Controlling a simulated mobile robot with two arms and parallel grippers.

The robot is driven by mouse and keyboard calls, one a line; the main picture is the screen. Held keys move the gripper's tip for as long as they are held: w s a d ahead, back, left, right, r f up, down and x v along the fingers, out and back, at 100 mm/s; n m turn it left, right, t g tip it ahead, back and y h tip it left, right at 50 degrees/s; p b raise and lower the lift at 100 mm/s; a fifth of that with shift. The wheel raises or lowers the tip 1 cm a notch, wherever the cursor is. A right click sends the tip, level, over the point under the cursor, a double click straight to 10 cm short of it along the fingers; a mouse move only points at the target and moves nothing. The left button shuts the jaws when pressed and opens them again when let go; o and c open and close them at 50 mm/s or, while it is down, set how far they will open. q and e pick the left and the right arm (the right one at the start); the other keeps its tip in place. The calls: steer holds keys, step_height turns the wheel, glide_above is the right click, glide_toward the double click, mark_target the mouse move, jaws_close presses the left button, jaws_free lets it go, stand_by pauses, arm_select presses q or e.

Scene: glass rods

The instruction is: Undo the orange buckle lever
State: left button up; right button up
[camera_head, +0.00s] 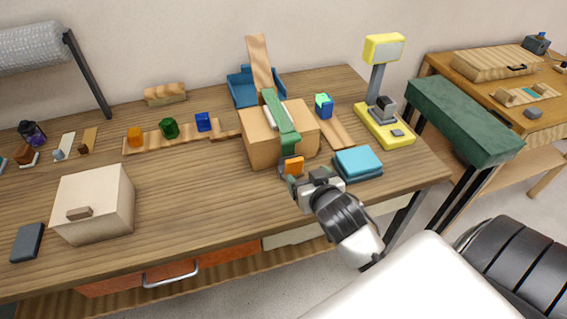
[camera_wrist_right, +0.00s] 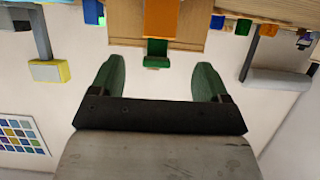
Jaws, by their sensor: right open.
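A wooden box (camera_head: 258,143) stands on the workbench with a green strap (camera_head: 281,121) over its top. The orange buckle lever (camera_head: 294,165) is on the strap at the box's front face. In the right wrist view the orange lever (camera_wrist_right: 161,17) is at the top middle, with a green strap end (camera_wrist_right: 157,53) beyond it. My right gripper (camera_head: 302,181) is just in front of the buckle. In the wrist view its green fingers (camera_wrist_right: 156,68) are apart, with nothing gripped between them. The strap end appears between and ahead of the fingertips. My left gripper is not seen.
A teal stack (camera_head: 358,163) lies right of the box, and a yellow stand (camera_head: 385,126) is behind it. A row of coloured blocks (camera_head: 169,128) is to the left. A pale box (camera_head: 93,203) stands at front left. The bench between the two boxes is mostly clear.

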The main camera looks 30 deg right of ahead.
mark_target(295, 163)
steer(key=x, duration=1)
steer(key=shift+w+p, duration=0.1)
steer(key=shift+p, duration=0.3)
